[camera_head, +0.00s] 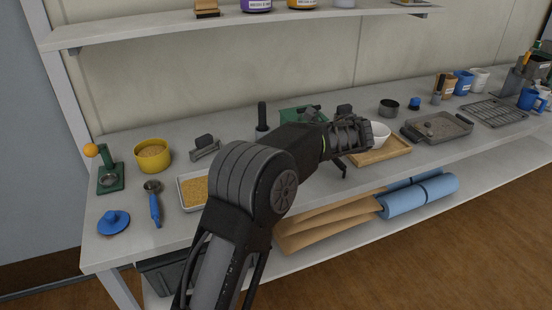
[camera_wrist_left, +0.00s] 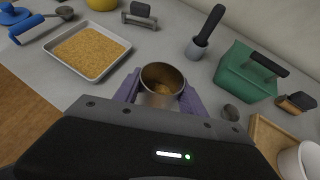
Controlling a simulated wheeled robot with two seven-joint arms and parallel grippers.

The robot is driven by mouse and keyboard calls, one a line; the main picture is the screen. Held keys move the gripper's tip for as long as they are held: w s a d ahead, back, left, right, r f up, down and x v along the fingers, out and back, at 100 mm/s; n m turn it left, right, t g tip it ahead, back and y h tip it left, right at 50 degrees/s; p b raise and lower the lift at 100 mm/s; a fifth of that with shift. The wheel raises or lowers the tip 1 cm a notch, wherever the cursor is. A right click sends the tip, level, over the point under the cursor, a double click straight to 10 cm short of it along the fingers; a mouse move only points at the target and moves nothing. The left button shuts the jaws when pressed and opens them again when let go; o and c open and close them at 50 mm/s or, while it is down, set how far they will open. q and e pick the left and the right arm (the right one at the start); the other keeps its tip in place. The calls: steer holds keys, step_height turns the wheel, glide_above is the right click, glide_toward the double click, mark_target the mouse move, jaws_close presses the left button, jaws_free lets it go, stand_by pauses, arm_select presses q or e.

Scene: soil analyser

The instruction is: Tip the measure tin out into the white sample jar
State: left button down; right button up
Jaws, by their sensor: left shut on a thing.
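My left gripper (camera_head: 350,132) is over the bench beside the wooden tray. In the left wrist view its purple fingertips (camera_wrist_left: 160,96) are shut on the measure tin (camera_wrist_left: 162,79), a round metal cup with some golden grain inside. The tin's exact tilt cannot be told. In the head view the tin is hidden by my arm and gripper. The white sample jar (camera_head: 380,133) stands on the wooden tray (camera_head: 391,152), partly behind my gripper. It also shows in the left wrist view (camera_wrist_left: 302,160) at the lower right, apart from the tin. My right gripper is not in view.
A metal tray of golden grain (camera_wrist_left: 88,51) lies left of the tin. A green box (camera_wrist_left: 247,72) and a dark-handled pestle (camera_wrist_left: 206,30) stand behind.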

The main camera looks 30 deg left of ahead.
arm_select(q)
steer(key=shift+r+p, duration=1.5)
steer(key=shift+p, duration=0.05)
steer(key=shift+f, duration=0.1)
